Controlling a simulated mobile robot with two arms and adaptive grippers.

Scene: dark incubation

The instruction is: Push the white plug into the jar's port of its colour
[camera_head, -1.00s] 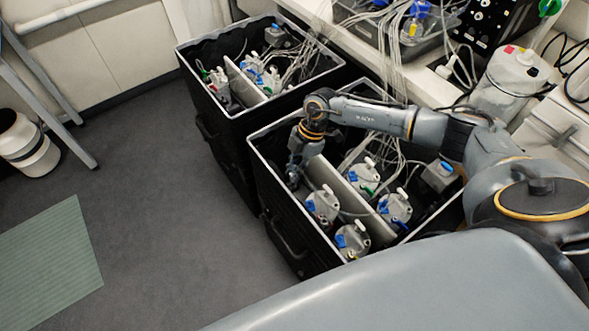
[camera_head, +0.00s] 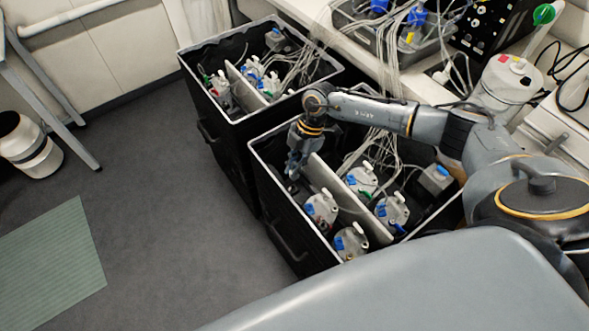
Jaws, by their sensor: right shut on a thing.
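My right gripper (camera_head: 292,174) hangs from my right arm over the left end of the near black crate. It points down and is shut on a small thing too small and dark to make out. I cannot pick out the white plug for certain. Several pale grey jars with blue and white fittings stand in this crate: one (camera_head: 321,209) just right of and below the gripper, one (camera_head: 349,244) at the front, one (camera_head: 391,213) to the right and one (camera_head: 361,182) behind the divider. Which jar has a free white port is not clear. My left gripper is out of view.
The near crate (camera_head: 277,218) has a raised rim and a pale divider (camera_head: 335,186) beside the gripper. Thin tubes run from its jars up to the bench. A second crate (camera_head: 222,133) with jars stands behind left.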

